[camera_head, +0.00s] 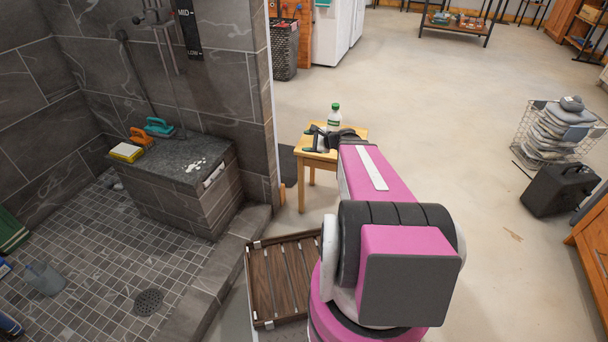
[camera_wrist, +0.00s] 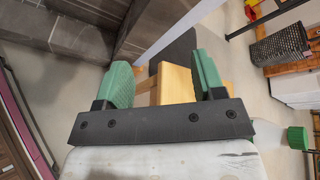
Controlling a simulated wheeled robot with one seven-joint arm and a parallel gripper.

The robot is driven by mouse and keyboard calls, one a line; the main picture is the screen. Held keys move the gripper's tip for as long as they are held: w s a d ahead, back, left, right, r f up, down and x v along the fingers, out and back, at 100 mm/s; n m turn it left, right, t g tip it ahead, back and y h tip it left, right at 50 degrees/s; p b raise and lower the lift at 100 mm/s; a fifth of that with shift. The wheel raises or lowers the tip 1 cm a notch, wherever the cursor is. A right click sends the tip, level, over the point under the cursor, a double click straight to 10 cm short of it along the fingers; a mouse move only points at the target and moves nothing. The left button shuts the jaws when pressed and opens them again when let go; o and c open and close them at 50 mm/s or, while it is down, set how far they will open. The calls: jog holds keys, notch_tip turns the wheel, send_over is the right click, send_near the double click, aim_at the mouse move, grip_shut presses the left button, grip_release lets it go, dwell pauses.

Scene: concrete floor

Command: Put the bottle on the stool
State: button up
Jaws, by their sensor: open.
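The bottle (camera_head: 334,117), clear with a green cap and a pale label, appears to stand upright on the back part of the wooden stool (camera_head: 351,132). My gripper (camera_head: 312,139) is over the stool top, to the left of and nearer than the bottle, with nothing seen between its fingers. In the wrist view, my gripper's green fingertips (camera_wrist: 163,82) are apart, with the light wood of the stool (camera_wrist: 176,86) showing beyond them. My arm hides part of the stool.
A tiled shower bench (camera_head: 190,165) with a yellow sponge and brushes is at left. A black basket (camera_head: 284,55) stands behind the stool. A wire basket (camera_head: 550,135) and black case (camera_head: 558,188) are at right. Open floor lies between.

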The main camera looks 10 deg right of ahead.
jog(key=s+a+f+n+g+h, duration=0.1)
jog(key=s+a+n+g+h, duration=0.2)
jog(key=s+n, duration=0.5)
jog(key=s+a+f+n+g+h, duration=0.1)
jog(key=s+a+n+g+h, duration=0.2)
jog(key=s+n+g+h, duration=0.3)
jog(key=shift+s+a+f+n+h, duration=0.2)
jog(key=shift+s+n+h, duration=0.4)
jog(key=shift+s+n, duration=1)
jog(key=shift+w, duration=0.1)
